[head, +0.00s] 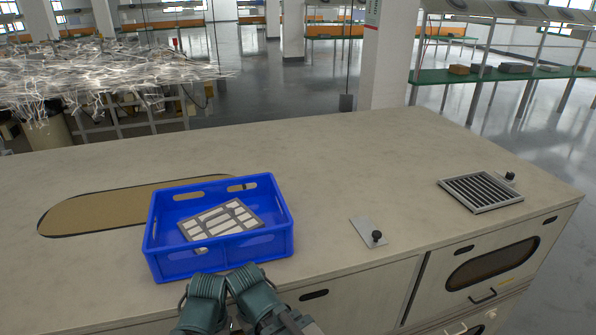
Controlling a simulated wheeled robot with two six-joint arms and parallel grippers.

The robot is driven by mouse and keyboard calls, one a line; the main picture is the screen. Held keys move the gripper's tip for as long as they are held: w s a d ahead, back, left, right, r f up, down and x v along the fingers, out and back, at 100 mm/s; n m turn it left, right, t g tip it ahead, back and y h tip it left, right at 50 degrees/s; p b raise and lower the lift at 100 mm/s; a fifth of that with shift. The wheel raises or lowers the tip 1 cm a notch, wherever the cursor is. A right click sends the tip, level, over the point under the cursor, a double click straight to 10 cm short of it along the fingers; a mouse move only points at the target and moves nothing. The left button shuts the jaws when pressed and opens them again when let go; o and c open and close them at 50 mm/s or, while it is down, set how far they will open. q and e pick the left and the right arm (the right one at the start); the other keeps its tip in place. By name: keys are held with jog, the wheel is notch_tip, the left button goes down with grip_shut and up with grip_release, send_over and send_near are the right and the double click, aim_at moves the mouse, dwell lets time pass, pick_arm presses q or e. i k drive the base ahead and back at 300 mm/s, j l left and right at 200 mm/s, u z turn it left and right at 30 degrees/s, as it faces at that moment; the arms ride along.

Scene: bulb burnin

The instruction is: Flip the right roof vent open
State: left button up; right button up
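A dark slatted grille (481,191) in a pale metal frame is set at the right end of the beige cabinet top (330,170). A black knob (510,176) stands at its far right corner. A flat grey metal plate (366,231) lies on the top nearer the middle, with a black knob (377,236) at its near right corner. I cannot tell for certain which of the two is the right roof vent. Teal links of my arms show at the bottom, just in front of the crate, well left of both. Neither gripper's fingers are seen.
A blue crate (270,243) holding a grey-and-white panel (222,219) stands near the front edge. Behind it is a brown oval window (95,209). The top is clear between crate, plate and grille. The cabinet front has a handle (483,297).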

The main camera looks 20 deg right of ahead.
aim_at(374, 237)
jog(key=k+z, duration=0.1)
jog(key=z, duration=0.7)
jog(key=k+z, duration=0.15)
jog(key=z, duration=0.25)
